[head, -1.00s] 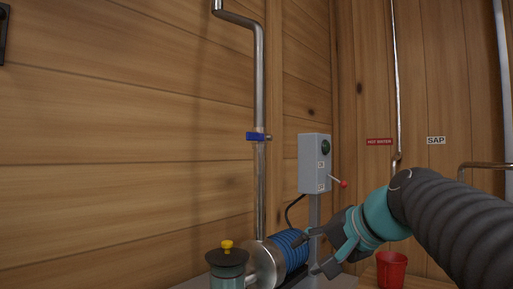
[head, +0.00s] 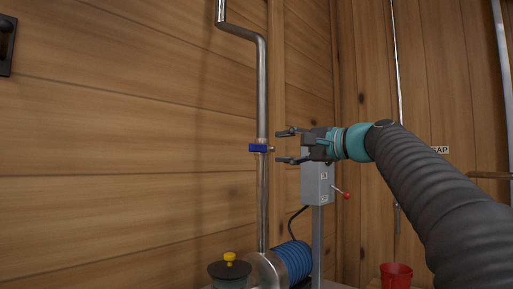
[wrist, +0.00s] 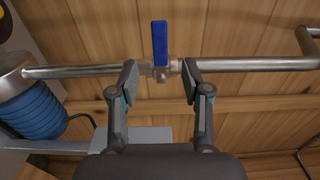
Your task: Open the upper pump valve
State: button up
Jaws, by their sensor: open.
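The upper pump valve has a blue handle (head: 258,148) on the vertical steel pipe (head: 262,95) above the pump. In the head view the handle lies crosswise to the pipe. In the wrist view the blue handle (wrist: 159,43) stands at right angles to the pipe (wrist: 260,65), with the metal valve body (wrist: 159,72) below it. My gripper (head: 284,146) is open and empty, just right of the valve at its height. In the wrist view its two fingertips (wrist: 158,80) are on either side of the valve. I cannot tell whether they touch it.
The blue ribbed pump (head: 292,262) and a dark-lidded container with a yellow knob (head: 230,269) are below. A grey switch box (head: 317,186) with a red-tipped lever (head: 346,195) stands behind my gripper. A red bucket (head: 396,276) is at lower right. The wooden wall is behind the pipe.

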aim_at(258, 148)
jog(key=p+x, duration=0.1)
jog(key=x, duration=0.8)
grip_shut()
